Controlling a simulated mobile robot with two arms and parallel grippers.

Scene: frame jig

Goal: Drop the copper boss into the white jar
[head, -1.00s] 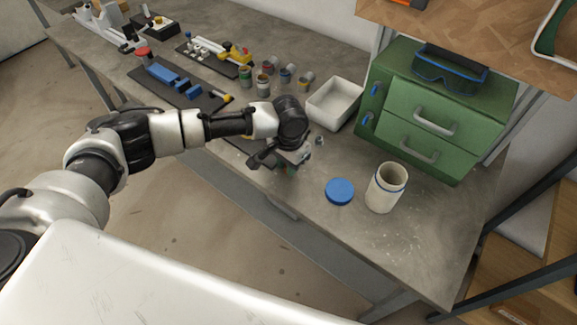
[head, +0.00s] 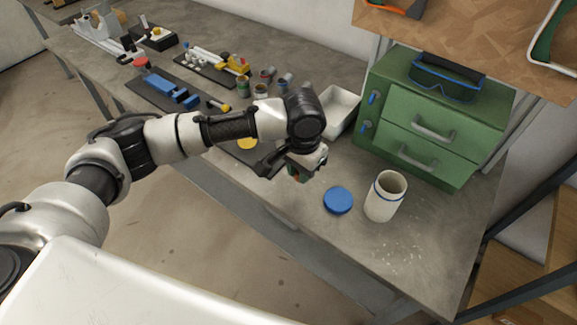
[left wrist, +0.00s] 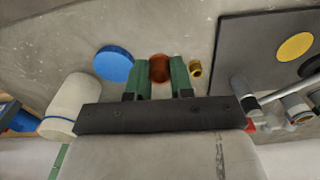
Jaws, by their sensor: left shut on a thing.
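The copper boss (left wrist: 159,68) is a reddish-brown round piece between the green fingers of my left gripper (left wrist: 158,78), which is shut on it. In the head view the left gripper (head: 301,174) is over the bench, left of the blue lid; the boss is not clear there. The white jar (head: 384,198) stands upright and open on the bench, to the right of the gripper and apart from it. The jar (left wrist: 70,105) also shows at the left of the left wrist view, partly hidden by the gripper body. My right gripper is not in view.
The blue lid (head: 338,200) lies flat between gripper and jar. A green drawer cabinet (head: 440,125) and a white bin (head: 342,106) stand behind. A small brass piece (left wrist: 195,69) lies beside the fingers in the wrist view. The bench front right is clear.

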